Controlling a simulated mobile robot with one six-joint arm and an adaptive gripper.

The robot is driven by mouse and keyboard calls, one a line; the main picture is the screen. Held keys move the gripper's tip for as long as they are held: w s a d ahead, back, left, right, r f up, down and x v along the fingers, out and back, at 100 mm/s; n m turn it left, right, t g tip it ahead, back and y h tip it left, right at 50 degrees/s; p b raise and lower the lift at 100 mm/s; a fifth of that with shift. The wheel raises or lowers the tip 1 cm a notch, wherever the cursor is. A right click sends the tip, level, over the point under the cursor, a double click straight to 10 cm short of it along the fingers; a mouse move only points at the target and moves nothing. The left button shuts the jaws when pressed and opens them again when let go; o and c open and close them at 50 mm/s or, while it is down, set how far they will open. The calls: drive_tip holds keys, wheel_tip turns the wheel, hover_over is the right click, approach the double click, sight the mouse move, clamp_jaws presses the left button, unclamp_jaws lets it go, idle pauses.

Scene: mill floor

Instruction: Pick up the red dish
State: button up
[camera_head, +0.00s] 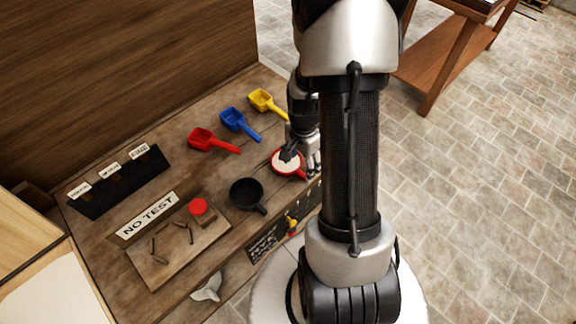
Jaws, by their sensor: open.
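The red dish (286,170) sits on the wooden bench near its front edge. It is round with a red rim, and its inside looks pale. My gripper (300,160) is right at the dish, over its upper right side, with the fingers open. A dark finger overlaps the dish's inside. My arm hides part of the area to the right, and I cannot tell whether the fingers touch the rim.
A black pan (246,194) stands left of the dish. Red (203,138), blue (236,121) and yellow (263,100) scoops lie behind. A "NO TEST" sign (149,214) and a board (158,268) with a red button (198,207) are at left. Tiled floor lies right.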

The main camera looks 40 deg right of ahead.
sight(301, 172)
wheel_tip(301, 172, down, 5)
drive_tip(key=shift+w+d+r+b, duration=0.1)
drive_tip(key=shift+r+b, duration=0.1)
drive_tip(key=shift+b, duration=0.8)
drive_tip(key=shift+r, duration=0.1)
drive_tip(key=shift+c, duration=0.6)
drive_tip(key=c, duration=1.2)
drive_tip(key=shift+o, duration=0.2)
drive_tip(key=shift+r, duration=0.1)
